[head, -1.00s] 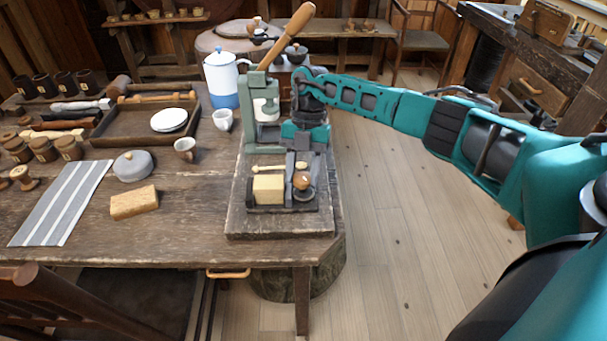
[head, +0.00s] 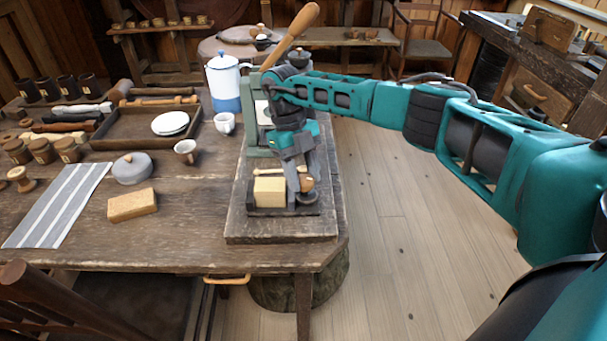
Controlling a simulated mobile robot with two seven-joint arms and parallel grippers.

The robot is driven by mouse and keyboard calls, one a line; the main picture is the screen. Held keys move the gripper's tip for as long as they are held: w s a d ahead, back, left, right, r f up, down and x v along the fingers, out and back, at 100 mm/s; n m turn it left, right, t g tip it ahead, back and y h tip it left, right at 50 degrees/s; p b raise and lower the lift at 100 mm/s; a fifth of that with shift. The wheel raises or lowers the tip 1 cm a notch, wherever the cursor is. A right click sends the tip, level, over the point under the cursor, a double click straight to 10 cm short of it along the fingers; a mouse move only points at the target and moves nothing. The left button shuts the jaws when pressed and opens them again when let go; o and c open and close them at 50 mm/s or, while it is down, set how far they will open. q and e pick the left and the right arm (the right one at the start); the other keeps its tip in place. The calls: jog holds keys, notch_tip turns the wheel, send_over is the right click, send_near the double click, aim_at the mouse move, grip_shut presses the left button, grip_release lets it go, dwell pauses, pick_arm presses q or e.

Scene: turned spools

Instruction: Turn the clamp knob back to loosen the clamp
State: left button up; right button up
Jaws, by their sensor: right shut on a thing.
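The clamp (head: 284,211) is a dark, low fixture on a thick wooden board near the table's right end. A pale wooden block (head: 268,192) sits in its left side. The round orange-brown wooden clamp knob (head: 308,184) is at its right side, partly covered by my fingers. My right gripper (head: 300,184) reaches down from above and is shut on the knob, its wrist tilted. A light wooden bar (head: 268,172) shows behind the block, left of the fingers. My left gripper is not in view.
A green press (head: 252,120) with a long wooden lever (head: 290,37) stands right behind the clamp, close to my right arm. A cup (head: 186,151), a grey lidded pot (head: 132,168) and a cork-coloured block (head: 132,204) stand to the left. The board's front (head: 280,230) is clear.

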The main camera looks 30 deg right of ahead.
jog(key=shift+n, duration=0.6)
jog(key=o, duration=1)
jog(key=v, duration=1.3)
jog(key=shift+s+a, duration=0.1)
jog(key=shift+a, duration=0.15)
